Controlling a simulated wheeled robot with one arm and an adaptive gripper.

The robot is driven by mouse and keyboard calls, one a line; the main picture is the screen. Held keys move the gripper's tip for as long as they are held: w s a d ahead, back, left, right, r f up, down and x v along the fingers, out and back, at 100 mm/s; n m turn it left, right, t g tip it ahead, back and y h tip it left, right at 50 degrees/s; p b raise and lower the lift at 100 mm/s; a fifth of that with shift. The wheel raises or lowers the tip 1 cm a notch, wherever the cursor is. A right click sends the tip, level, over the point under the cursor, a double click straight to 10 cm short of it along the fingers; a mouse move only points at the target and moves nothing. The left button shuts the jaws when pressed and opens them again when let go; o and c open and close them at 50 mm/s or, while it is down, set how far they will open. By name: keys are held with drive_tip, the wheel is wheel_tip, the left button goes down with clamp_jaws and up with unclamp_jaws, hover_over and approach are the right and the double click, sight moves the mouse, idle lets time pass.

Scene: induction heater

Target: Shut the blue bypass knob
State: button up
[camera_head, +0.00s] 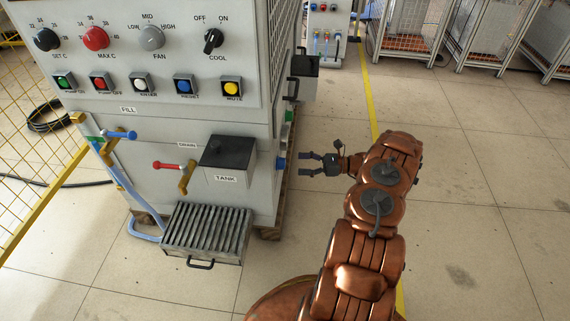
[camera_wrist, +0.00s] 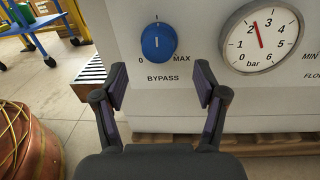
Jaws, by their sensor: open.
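The blue bypass knob (camera_wrist: 158,43) is on the machine's side panel, above the word BYPASS, with markings 0, 1 and MAX around it. Its white pointer line points up, near the 1. In the head view the knob (camera_head: 281,164) shows edge-on at the machine's right side. My gripper (camera_wrist: 162,84) is open and empty, with its two fingers spread below and either side of the knob in the wrist view. In the head view my gripper (camera_head: 305,164) faces the knob from the right, a short gap away.
A pressure gauge (camera_wrist: 263,38) sits right of the knob, its red needle between 2 and 3 bar. The tank (camera_head: 228,160) and slatted tray (camera_head: 206,232) are at the front. Floor right of my arm is clear.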

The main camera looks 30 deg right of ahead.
sight(281, 163)
drive_tip(key=b+x, duration=0.1)
drive_tip(key=x, duration=0.5)
drive_tip(key=shift+a, duration=0.2)
drive_tip(key=shift+w, duration=0.1)
drive_tip(key=c, duration=1.1)
drive_tip(key=shift+c, duration=0.2)
